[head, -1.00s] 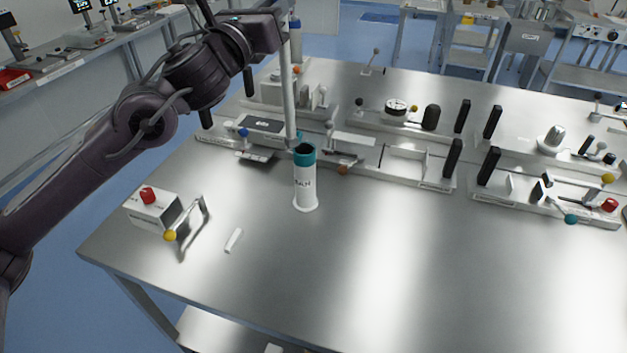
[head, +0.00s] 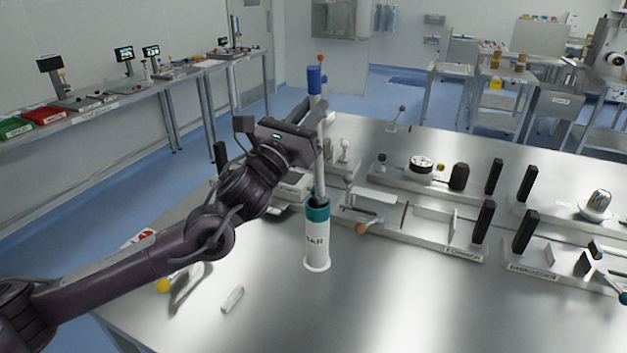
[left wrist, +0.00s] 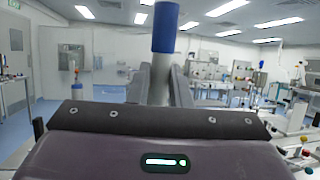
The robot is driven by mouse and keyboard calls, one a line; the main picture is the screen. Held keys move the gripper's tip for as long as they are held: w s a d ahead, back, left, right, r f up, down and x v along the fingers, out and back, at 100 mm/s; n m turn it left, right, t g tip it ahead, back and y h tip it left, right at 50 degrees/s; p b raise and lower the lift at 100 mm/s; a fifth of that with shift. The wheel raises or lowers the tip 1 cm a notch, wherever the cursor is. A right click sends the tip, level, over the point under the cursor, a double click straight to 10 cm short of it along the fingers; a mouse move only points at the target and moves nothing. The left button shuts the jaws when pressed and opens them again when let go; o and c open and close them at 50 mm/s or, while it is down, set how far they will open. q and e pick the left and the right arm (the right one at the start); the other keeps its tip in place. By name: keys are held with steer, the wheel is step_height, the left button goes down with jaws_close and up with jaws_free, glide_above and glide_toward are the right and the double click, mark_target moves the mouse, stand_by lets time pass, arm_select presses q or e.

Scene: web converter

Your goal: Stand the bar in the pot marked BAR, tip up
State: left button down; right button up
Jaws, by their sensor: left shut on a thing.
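The white pot (head: 317,248) with a teal rim and a BAR label stands on the bench below. The bar's lower end meets the pot's mouth in the head view and looks inside it; how deep is hidden. In the left wrist view the bar's blue band (left wrist: 165,28) rises between the fingers. My right gripper is not in view.
A small white piece (head: 232,299) lies on the bench (head: 420,310) left of the pot. A yellow-knobbed handle (head: 180,287) is partly behind my left arm. Fixture rails (head: 415,236) with black uprights stand behind and to the right.

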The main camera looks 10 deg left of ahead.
mark_target(316, 177)
arm_select(q)
steer(key=shift+g, duration=0.4)
steer(key=shift+w+d+f+p, duration=0.1)
steer(key=shift+f+p, duration=0.25)
steer(key=shift+f, duration=2.25)
steer(key=shift+w+a+f+p, duration=0.15)
steer(key=shift+f+p, duration=0.2)
steer(key=shift+f, duration=2.2)
steer(key=shift+w+d+f+p, duration=0.15)
steer(key=shift+f+p, duration=0.2)
steer(key=shift+f, duration=2.25)
steer(key=c, duration=1.8)
jaws_free()
steer(key=shift+o, duration=1.2)
steer(key=shift+w+d+f, duration=0.1)
steer(key=shift+w+f, duration=0.05)
steer(key=shift+w, duration=0.05)
steer(key=shift+o, duration=1.1)
steer(key=shift+w+f, duration=0.1)
steer(key=shift+w, duration=0.3)
steer(key=shift+o, duration=0.4)
steer(key=shift+w, duration=0.25)
steer(key=shift+s+r, duration=0.35)
steer(key=shift+s, duration=0.2)
steer(key=shift+s+f, duration=0.15)
steer(key=shift+s, duration=0.1)
steer(key=b+v, duration=0.3)
steer(key=v, duration=0.8)
steer(key=shift+b, duration=0.35)
